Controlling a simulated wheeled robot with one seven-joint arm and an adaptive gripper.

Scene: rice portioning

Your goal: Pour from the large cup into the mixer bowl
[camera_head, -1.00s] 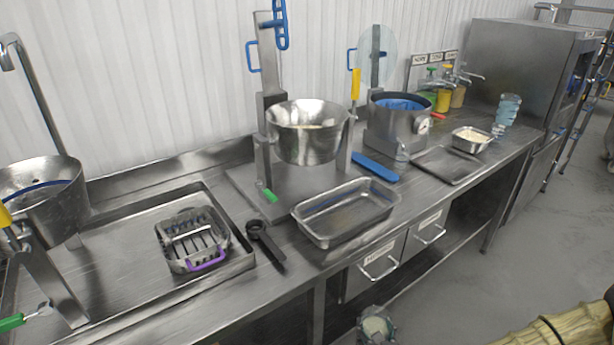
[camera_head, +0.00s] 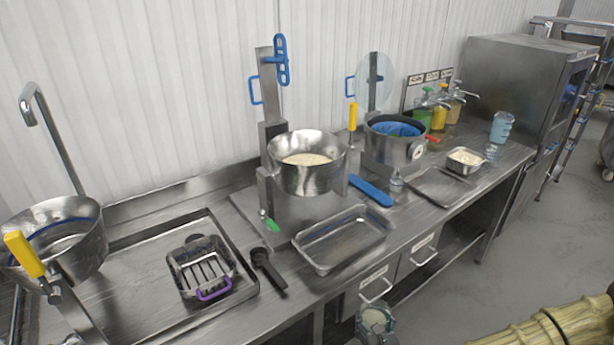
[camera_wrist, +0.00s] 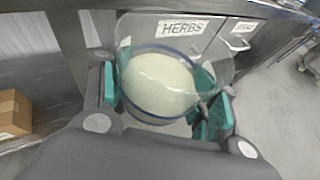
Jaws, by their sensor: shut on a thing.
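The large cup (camera_wrist: 158,82) is clear with a dark blue band and holds a pale, creamy content. My gripper (camera_wrist: 162,98) is shut on it, with green-padded fingers on either side. The cup's lower part is hidden. In the head view the cup (camera_head: 374,319) shows at the bottom edge, in front of the counter and below its top. The mixer bowl (camera_head: 312,180) is a steel bowl on a stand with a yellow-handled lever. It stands on the counter, up and left of the cup, with pale content inside.
An empty steel tray (camera_head: 345,240) lies between the bowl and the counter's front edge. Drawers (camera_head: 376,284) sit below the counter, and one labelled HERBS is close behind the cup in the wrist view. A second pot (camera_head: 395,150) stands right of the bowl.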

